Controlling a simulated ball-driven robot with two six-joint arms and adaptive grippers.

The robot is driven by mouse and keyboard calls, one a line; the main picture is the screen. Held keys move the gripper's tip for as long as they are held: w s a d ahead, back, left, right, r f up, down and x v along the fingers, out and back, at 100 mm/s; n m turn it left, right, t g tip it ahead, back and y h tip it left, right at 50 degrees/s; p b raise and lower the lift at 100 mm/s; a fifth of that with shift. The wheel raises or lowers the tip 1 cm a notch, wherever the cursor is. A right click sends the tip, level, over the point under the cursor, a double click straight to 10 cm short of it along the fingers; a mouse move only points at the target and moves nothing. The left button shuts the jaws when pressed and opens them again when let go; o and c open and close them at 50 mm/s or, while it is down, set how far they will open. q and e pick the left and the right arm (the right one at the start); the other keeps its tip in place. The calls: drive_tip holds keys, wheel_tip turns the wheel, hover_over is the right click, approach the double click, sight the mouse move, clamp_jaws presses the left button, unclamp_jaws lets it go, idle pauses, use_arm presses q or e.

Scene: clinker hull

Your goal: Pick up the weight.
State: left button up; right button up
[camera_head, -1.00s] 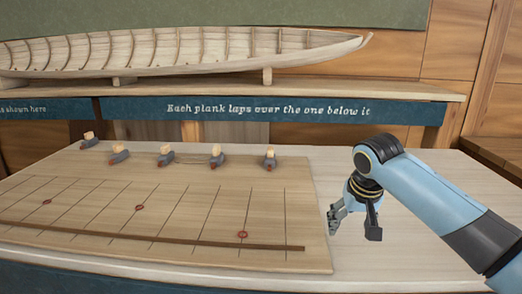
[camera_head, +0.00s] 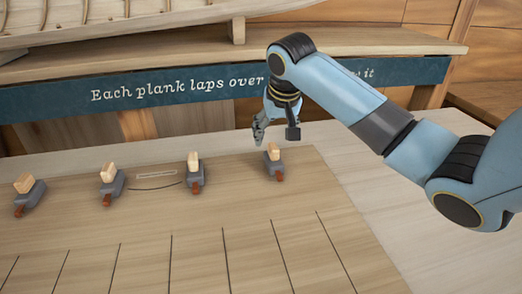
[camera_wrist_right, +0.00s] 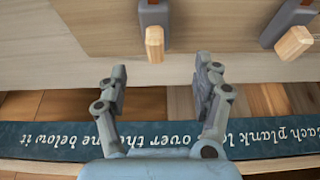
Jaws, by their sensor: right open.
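Several grey weights with pale wooden tops and reddish ends stand in a row along the far side of the drawing board. The rightmost weight (camera_head: 274,164) is just below and in front of my right gripper (camera_head: 277,136) in the head view. In the right wrist view, one weight (camera_wrist_right: 154,15) lies ahead of the open fingers (camera_wrist_right: 161,70), its wooden top between their lines but beyond the tips. The gripper is empty and apart from it. A second weight (camera_wrist_right: 285,25) shows at the upper right there. My left gripper is out of view.
The drawing board (camera_head: 150,235) with ruled lines lies on a pale table (camera_head: 385,215), clear at the right. Behind are a blue lettered sign (camera_head: 170,88) and a shelf (camera_head: 330,42) bearing a wooden hull (camera_head: 110,18). Other weights (camera_head: 195,175) stand to the left.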

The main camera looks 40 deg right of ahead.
sight(275, 148)
drive_tip(key=x, duration=0.6)
drive_tip(key=s+p+x, duration=0.1)
drive_tip(key=x, duration=0.2)
drive_tip(key=shift+w+d+f, duration=0.1)
drive_tip(key=shift+w+f, duration=0.05)
drive_tip(key=shift+f, duration=0.25)
clamp_jaws()
drive_tip(key=shift+r, duration=0.15)
